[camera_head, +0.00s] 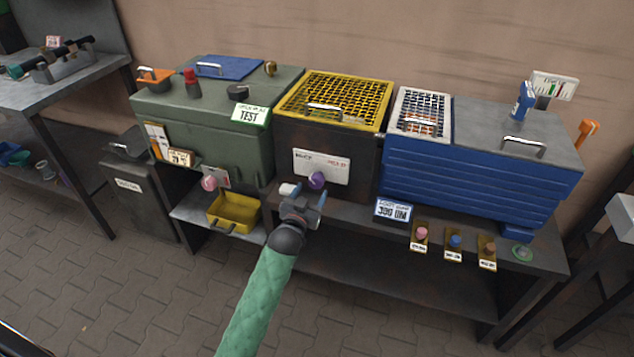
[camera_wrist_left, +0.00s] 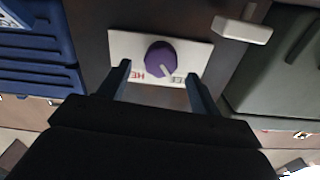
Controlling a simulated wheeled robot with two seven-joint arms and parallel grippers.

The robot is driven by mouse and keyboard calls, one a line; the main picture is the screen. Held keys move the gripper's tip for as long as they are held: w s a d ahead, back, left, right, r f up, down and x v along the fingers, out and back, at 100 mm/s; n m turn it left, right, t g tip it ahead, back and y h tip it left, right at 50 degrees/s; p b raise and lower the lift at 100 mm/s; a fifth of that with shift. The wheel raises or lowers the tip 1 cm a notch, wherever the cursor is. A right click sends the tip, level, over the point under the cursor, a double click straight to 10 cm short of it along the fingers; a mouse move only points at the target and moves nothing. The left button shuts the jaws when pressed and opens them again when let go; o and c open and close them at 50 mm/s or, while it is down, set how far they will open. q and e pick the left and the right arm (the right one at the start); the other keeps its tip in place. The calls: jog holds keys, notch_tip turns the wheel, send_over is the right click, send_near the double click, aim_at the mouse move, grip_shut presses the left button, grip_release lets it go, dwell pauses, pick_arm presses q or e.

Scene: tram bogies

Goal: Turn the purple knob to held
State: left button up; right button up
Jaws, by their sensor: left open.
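The purple knob (camera_head: 317,180) sits on a white label plate (camera_head: 335,168) on the front of the dark box with the yellow grid top. In the left wrist view the purple knob (camera_wrist_left: 159,58) lies between and beyond my fingertips. Its white pointer mark points down and slightly right there, towards the black lettering; red lettering starting "HE" is on the left, partly covered by a finger. My left gripper (camera_head: 303,203) is open and empty in front of the plate. It shows in the left wrist view (camera_wrist_left: 158,80) with a finger on each side of the knob, apart from it.
A white lever (camera_head: 288,189) sticks out just left of the knob. A green box (camera_head: 205,140) with a yellow tray (camera_head: 233,212) below is to the left. A blue box (camera_head: 465,180) and several small labelled knobs are to the right.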

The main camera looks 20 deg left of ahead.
aim_at(315, 184)
pick_arm(q)
jog(key=shift+w, duration=2.85)
pick_arm(e)
jog(key=shift+s+r, duration=0.1)
jog(key=shift+r, duration=1.25)
